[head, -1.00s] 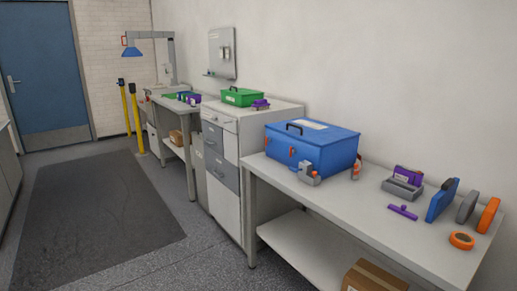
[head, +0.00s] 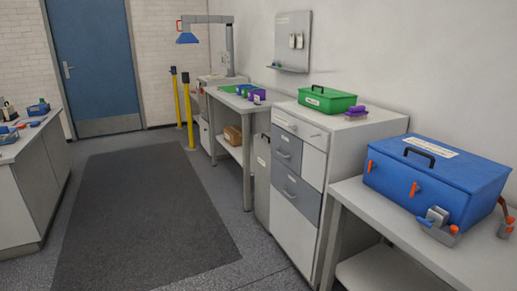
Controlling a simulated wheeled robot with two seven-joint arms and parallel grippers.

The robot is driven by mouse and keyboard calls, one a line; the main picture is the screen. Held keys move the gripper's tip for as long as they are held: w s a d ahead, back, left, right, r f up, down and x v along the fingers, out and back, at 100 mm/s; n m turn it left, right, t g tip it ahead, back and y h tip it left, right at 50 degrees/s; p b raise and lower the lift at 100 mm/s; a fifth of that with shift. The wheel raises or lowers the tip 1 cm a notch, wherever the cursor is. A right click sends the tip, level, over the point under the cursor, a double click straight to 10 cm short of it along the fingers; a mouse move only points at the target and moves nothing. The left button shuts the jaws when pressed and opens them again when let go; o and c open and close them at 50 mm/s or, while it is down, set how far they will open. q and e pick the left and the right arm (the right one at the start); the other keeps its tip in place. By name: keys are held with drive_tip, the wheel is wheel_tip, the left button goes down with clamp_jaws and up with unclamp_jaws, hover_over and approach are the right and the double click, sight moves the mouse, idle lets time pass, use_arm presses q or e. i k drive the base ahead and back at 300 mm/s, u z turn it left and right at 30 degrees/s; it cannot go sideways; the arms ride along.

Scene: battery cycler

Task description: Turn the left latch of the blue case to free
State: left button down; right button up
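The blue case (head: 438,180) stands closed at the left end of the workbench on the right, with a black handle and a white label on its lid. Its front shows two orange latches: the left latch (head: 370,166) near the left corner and the right latch (head: 414,189) further right. Both look roughly upright; their exact setting is too small to tell. Neither of my grippers shows in the head view.
A grey device with orange tips (head: 437,220) stands before the case's right front. A drawer cabinet (head: 310,160) with a green case (head: 327,99) adjoins the workbench (head: 350,198). A dark floor mat (head: 150,215) lies clear to the left. A counter (head: 35,180) stands far left.

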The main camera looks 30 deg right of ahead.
sight(371, 166)
drive_tip(key=z, duration=0.1)
drive_tip(key=i, duration=1.95)
drive_tip(key=z, duration=0.85)
